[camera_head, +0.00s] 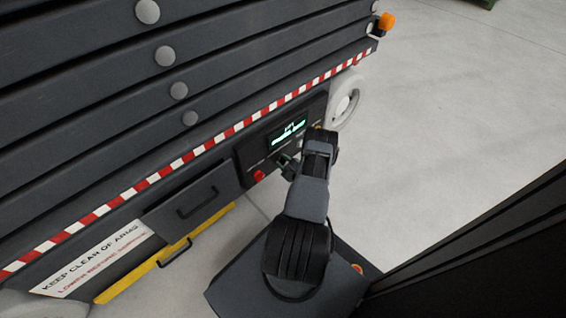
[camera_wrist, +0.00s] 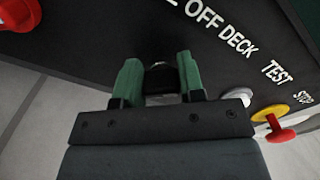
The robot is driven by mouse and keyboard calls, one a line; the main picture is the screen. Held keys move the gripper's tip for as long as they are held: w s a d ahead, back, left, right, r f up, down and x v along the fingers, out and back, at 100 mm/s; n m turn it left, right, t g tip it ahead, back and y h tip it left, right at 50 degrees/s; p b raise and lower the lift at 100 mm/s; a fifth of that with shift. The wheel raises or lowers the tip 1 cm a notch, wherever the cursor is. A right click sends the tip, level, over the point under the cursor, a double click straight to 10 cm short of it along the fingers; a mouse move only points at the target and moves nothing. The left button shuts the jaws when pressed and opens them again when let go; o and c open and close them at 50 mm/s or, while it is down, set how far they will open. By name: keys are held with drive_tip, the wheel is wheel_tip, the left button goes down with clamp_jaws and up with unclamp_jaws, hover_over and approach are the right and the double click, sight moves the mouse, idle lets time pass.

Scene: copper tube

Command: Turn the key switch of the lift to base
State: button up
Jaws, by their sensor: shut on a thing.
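The lift's control panel (camera_head: 249,158) is dark, with a lit display (camera_head: 288,132) showing green text. In the wrist view the panel (camera_wrist: 120,35) carries white lettering, with "OFF", "DECK", "TEST" and "STOP" readable and one word cut off at the top edge. The key switch (camera_wrist: 159,76) shows between my two green fingers as a dark and grey piece. My gripper (camera_wrist: 157,68) is shut on it, one finger on each side. In the head view my gripper (camera_head: 286,163) is at the panel, and my wrist hides the key. Which label the key points at cannot be told.
A red button (camera_head: 259,175) sits left of my gripper, also in the wrist view (camera_wrist: 17,14). A grey round knob (camera_wrist: 237,96) and a red-and-yellow stop control (camera_wrist: 275,122) sit to the right. A drawer handle (camera_head: 198,202) and white wheel (camera_head: 345,98) flank the panel. The floor (camera_head: 440,110) right is clear.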

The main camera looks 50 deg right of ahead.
drive_tip(key=shift+n, duration=0.5)
drive_tip(key=o, duration=0.9)
drive_tip(key=shift+o, duration=0.2)
drive_tip(key=s+a+p, duration=0.1)
drive_tip(key=s+p, duration=0.2)
drive_tip(key=s, duration=1)
drive_tip(key=shift+s, duration=0.4)
